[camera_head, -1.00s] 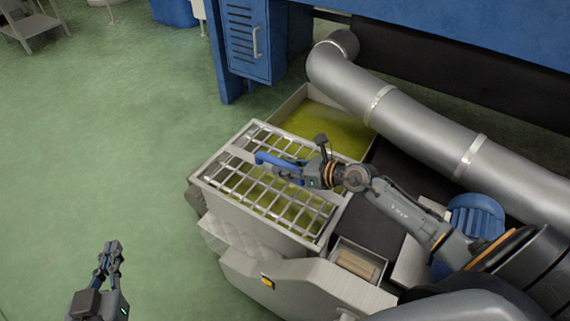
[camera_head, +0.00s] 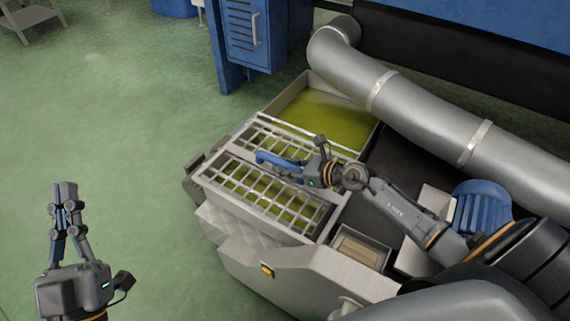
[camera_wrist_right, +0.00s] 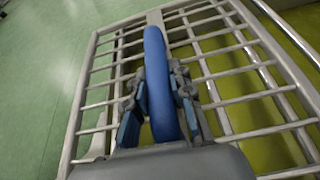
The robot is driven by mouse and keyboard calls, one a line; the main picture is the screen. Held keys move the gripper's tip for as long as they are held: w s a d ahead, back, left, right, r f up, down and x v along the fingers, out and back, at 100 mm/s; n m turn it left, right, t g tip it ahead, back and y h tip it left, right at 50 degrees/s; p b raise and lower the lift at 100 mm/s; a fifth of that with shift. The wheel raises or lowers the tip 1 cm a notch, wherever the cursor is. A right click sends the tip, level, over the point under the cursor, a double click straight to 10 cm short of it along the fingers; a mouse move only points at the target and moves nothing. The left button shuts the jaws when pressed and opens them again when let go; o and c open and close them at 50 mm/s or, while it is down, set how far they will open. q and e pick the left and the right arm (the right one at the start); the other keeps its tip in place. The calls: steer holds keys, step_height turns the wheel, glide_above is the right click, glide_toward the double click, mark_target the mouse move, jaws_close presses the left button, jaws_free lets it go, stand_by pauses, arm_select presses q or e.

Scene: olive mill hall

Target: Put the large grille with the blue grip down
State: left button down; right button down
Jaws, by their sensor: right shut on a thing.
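The large grille (camera_head: 240,152) is a pale metal frame with crossing bars, lying roughly level over the front of the vat (camera_head: 316,138); whether it touches the rim all round I cannot tell. The grille fills much of the right wrist view (camera_wrist_right: 82,95). Its blue grip (camera_head: 268,157) stands up along its middle strip. My right gripper (camera_head: 288,166) is shut on this grip; in the wrist view its fingers (camera_wrist_right: 158,92) lie on both sides of it.
Yellow-green contents show in the vat behind and through the grille. A thick grey pipe (camera_head: 415,102) runs behind it, beside a blue cabinet (camera_head: 247,35). A small box (camera_head: 358,250) and a blue slatted thing (camera_head: 482,212) lie to the right. The green floor at left is clear.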

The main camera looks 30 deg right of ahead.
steer(key=shift+w+r, duration=0.1)
steer(key=shift+r, duration=0.05)
steer(key=c, duration=1.5)
jaws_free()
steer(key=shift+f, duration=0.35)
steer(key=o, duration=0.3)
steer(key=shift+r, duration=0.1)
steer(key=shift+o, duration=0.2)
